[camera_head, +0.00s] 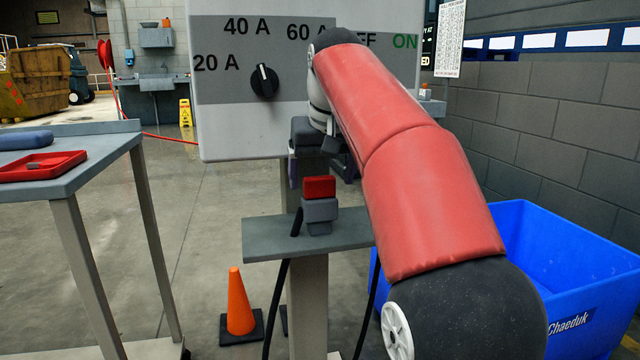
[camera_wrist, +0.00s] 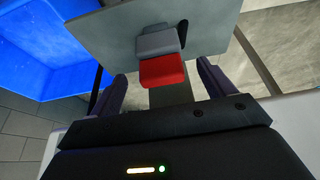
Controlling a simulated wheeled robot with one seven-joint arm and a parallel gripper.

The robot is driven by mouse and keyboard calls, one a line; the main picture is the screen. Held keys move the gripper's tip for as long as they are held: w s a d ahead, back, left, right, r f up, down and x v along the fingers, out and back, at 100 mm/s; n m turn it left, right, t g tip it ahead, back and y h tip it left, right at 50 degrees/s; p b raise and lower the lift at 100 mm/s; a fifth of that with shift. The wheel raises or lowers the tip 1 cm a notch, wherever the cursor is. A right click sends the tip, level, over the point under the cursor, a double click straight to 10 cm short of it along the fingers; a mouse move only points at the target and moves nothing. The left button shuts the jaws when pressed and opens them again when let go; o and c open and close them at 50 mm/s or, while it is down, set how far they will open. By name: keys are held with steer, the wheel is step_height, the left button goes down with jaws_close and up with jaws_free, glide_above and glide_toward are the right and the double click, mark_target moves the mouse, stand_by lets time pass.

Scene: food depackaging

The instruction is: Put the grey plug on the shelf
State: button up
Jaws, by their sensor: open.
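The grey plug (camera_head: 319,212) has a red block on its top end and stands on the small grey shelf (camera_head: 265,246). A black cable piece shows at its left side. In the wrist view the plug (camera_wrist: 160,42) shows with its red end towards me, over the shelf (camera_wrist: 105,38).
A panel (camera_head: 225,125) with a dial stands behind the shelf. A blue bin (camera_head: 595,262) is at the right. A table (camera_head: 95,165) with a red tray (camera_head: 22,172) is at the left. An orange cone (camera_head: 239,303) stands on the floor. Black cables hang below the shelf.

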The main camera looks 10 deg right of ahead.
steer(key=p+v, duration=0.1)
steer(key=v, duration=0.4)
steer(key=shift+s+r+p, duration=0.1)
steer(key=shift+r+p, duration=0.2)
steer(key=shift+p, duration=0.05)
steer(key=s+f+t, duration=0.1)
steer(key=s+f, duration=2.3)
steer(key=f, duration=0.3)
steer(key=shift+s+f, duration=0.15)
steer(key=shift+f, duration=0.2)
